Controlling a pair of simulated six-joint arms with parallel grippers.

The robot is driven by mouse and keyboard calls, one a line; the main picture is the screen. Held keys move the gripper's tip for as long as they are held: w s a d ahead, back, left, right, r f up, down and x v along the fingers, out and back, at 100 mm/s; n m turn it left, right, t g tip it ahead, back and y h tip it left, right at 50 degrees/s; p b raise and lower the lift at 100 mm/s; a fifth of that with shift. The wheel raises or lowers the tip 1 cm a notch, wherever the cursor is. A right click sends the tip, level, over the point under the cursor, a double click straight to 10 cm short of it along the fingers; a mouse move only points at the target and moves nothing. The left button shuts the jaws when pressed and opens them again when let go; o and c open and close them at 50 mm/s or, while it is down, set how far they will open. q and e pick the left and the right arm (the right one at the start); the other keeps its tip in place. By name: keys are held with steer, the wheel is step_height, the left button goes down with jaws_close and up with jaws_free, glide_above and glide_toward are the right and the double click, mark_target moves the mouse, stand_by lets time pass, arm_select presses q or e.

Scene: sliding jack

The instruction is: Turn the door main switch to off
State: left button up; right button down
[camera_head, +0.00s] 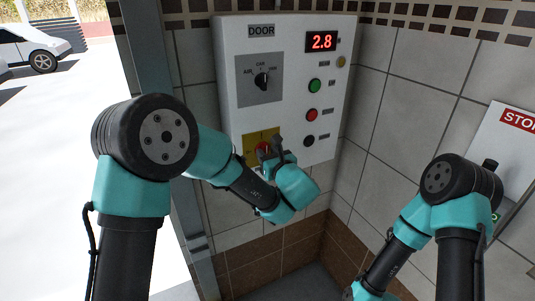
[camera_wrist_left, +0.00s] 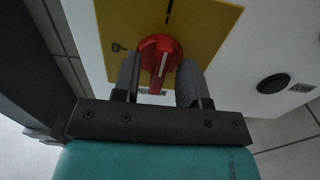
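The door main switch is a red rotary knob (camera_head: 262,147) on a yellow plate (camera_head: 249,142) at the lower left of the white DOOR panel. In the left wrist view the red knob (camera_wrist_left: 160,48) shows a white line on its grip, running nearly upright in the picture. The yellow plate (camera_wrist_left: 208,25) carries a black mark above the knob. My left gripper (camera_wrist_left: 158,78) is at the knob, with one finger on each side of its grip. The fingers are apart, and I see no clear closing on the grip. My right gripper is out of view; only its arm shows.
The DOOR panel (camera_head: 290,60) also carries a black selector (camera_head: 262,81), a green button (camera_head: 314,86), a red button (camera_head: 312,115), a black button (camera_head: 309,141) and a red display reading 2.8 (camera_head: 321,41). A STOP sign (camera_head: 518,120) is at right.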

arm_select(q)
steer(key=shift+w+a, duration=0.1)
steer(key=shift+w, duration=0.15)
jaws_close()
